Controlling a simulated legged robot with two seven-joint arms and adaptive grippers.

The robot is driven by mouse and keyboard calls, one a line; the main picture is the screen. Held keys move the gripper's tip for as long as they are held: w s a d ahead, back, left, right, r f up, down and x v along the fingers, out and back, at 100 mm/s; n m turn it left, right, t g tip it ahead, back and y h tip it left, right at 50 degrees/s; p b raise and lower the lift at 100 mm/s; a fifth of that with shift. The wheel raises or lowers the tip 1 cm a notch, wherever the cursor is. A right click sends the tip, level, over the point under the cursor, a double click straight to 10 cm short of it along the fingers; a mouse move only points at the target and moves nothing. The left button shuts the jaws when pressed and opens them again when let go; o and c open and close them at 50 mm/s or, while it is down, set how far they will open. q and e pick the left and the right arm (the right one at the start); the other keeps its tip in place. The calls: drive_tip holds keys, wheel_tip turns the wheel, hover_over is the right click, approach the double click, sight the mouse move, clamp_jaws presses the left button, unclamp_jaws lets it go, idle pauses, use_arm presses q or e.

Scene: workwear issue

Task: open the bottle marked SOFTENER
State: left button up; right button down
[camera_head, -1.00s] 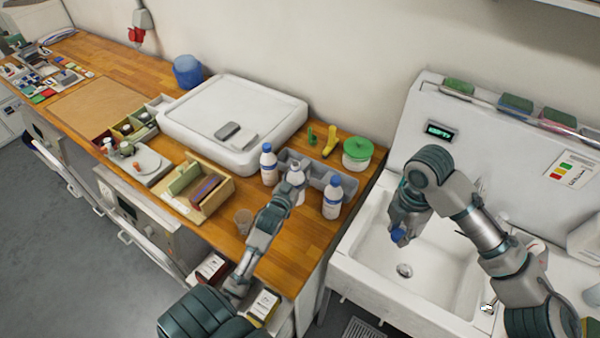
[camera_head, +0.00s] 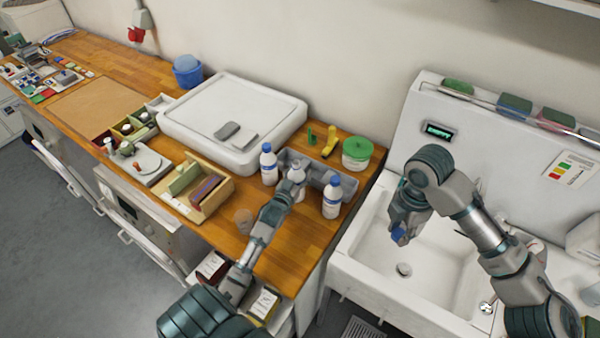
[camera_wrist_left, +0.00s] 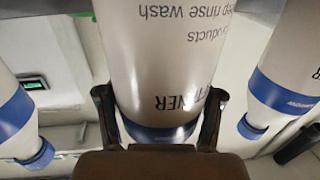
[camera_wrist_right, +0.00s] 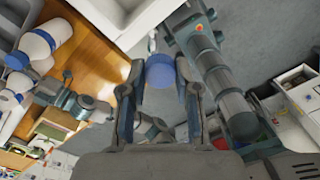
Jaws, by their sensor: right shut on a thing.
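The middle bottle (camera_head: 297,174) stands in line with two blue-capped bottles on the wooden counter; no blue cap shows on its top. In the left wrist view its label (camera_wrist_left: 178,100) appears upside down, with letters ending "NER" readable. My left gripper (camera_head: 289,189) is at this bottle, one finger on each side; whether they press on it is unclear. My right gripper (camera_head: 399,230) is shut on a blue cap (camera_wrist_right: 160,72), held over the sink, well apart from the bottle.
Blue-capped bottles (camera_head: 268,165) (camera_head: 332,198) stand close on either side. A grey divided bin (camera_head: 318,172) is behind them, with a green-lidded tub (camera_head: 357,153) nearby. A wooden box (camera_head: 212,207) lies left. The sink (camera_head: 360,258) is on the right.

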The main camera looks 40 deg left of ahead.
use_arm(q)
drive_tip(key=shift+o, duration=1.3)
use_arm(e)
drive_tip(key=shift+d, duration=0.1)
